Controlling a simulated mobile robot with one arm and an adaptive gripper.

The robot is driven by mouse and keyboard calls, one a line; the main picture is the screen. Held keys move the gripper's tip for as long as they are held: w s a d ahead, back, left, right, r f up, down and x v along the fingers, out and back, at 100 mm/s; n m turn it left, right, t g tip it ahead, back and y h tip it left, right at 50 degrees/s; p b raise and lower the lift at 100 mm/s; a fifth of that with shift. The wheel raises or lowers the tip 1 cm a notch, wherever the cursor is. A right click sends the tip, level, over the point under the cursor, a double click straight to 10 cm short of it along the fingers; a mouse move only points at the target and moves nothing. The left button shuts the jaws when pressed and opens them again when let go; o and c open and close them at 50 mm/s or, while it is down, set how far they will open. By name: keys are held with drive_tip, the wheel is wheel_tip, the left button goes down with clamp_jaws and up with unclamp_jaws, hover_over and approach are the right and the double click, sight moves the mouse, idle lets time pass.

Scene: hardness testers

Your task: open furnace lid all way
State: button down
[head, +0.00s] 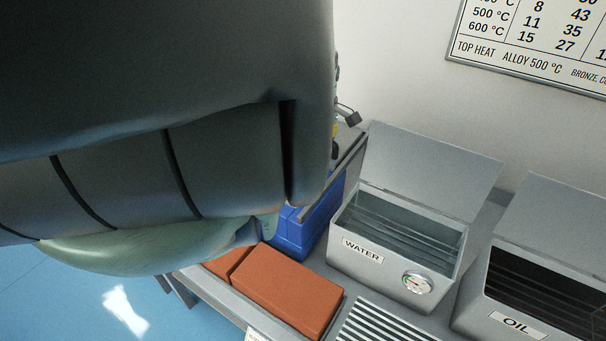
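No furnace or furnace lid can be made out for certain in the head view. A large dark, rounded part, which looks like my own arm close to the camera, covers the left and upper left. Behind its right edge a blue box-like body (300,228) shows in part, with a slanted grey bar or panel edge (338,178) above it. I cannot tell whether these belong to the furnace. My gripper is not in view.
A grey tank labelled WATER (385,270), with a dial and raised lid (430,170), stands right of the blue body. A tank labelled OIL (475,310) is at the right edge. Orange-red bricks (287,290) lie in front, beside a slatted grille (380,325). Blue floor shows lower left.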

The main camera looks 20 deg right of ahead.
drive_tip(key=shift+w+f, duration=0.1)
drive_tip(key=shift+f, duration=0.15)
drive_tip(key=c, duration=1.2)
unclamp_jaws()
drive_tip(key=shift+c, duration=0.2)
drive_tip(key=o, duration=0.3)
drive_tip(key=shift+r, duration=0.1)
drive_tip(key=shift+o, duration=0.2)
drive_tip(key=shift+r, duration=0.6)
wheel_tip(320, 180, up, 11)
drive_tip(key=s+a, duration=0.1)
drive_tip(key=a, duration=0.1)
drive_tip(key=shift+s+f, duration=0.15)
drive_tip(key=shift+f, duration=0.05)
